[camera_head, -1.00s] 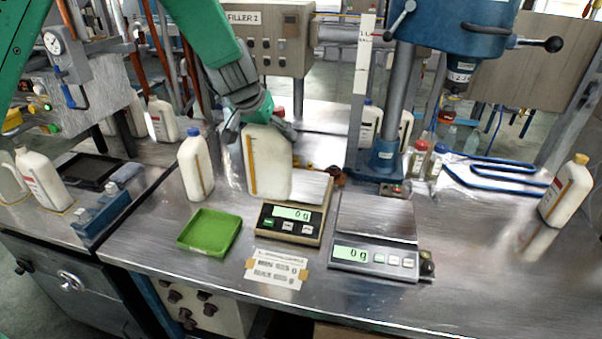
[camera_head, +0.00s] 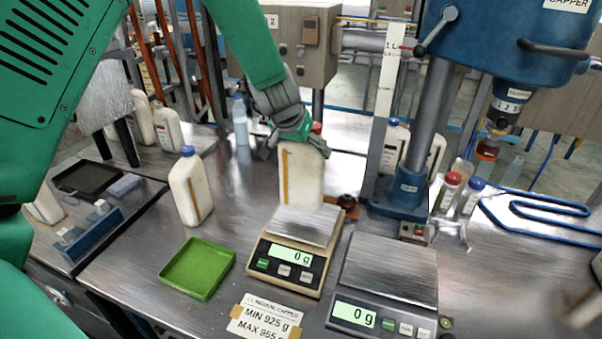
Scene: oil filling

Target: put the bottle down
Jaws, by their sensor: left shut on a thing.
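My left gripper (camera_head: 296,136) is shut on the top of a white bottle (camera_head: 302,178) with a yellowish stripe down its side. The bottle is upright, its base over or at the rear plate of the beige scale (camera_head: 290,252). That scale reads 0 g. I cannot tell whether the base touches the plate. A second white bottle with a blue cap (camera_head: 190,186) stands on the bench to the left. My right gripper is not in view.
A green tray (camera_head: 198,268) lies left of the beige scale. A grey scale (camera_head: 382,290) reading 0 g stands to the right. The blue capper column (camera_head: 405,190) rises behind it. Small capped bottles (camera_head: 447,190) stand right of the column. A label card (camera_head: 265,318) lies in front.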

